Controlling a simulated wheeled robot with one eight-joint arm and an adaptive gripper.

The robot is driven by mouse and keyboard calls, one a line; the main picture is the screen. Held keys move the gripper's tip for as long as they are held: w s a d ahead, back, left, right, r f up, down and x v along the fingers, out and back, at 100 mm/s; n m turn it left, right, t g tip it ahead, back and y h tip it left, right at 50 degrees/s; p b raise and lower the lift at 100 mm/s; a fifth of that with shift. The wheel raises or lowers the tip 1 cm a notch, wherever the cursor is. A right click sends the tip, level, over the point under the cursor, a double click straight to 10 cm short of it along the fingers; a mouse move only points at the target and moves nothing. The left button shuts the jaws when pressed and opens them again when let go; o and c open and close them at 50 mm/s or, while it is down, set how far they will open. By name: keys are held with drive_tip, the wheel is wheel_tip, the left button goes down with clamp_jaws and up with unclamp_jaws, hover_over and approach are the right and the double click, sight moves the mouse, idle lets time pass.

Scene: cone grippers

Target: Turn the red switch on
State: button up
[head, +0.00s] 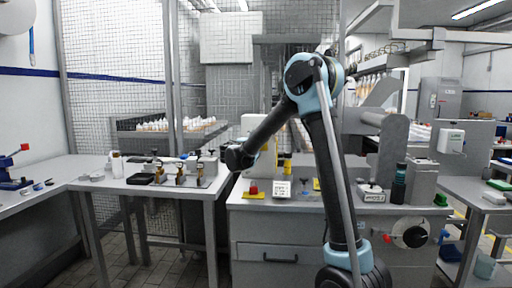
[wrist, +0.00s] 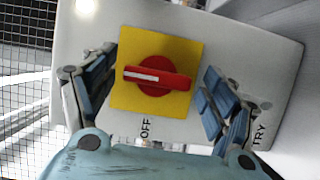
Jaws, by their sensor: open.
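The red switch (wrist: 157,77) is a round rotary knob with a raised bar and a white stripe, on a yellow square plate (wrist: 187,52) on a pale panel. In the wrist view its bar lies nearly level, with the white stripe toward the left. The word OFF is printed below the plate. My gripper (wrist: 160,80) is open, with one blue-padded finger on each side of the plate; no contact with the knob shows. In the head view my gripper (head: 238,157) is raised above the bench's left end. I cannot make out this switch there.
Below my gripper the grey bench (head: 275,205) carries a small red button on a yellow base (head: 253,191) and a white box (head: 282,190). A dark bottle (head: 399,186) stands at right. A side table (head: 130,180) with small fittings is at left.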

drive_tip(key=v, duration=1.2)
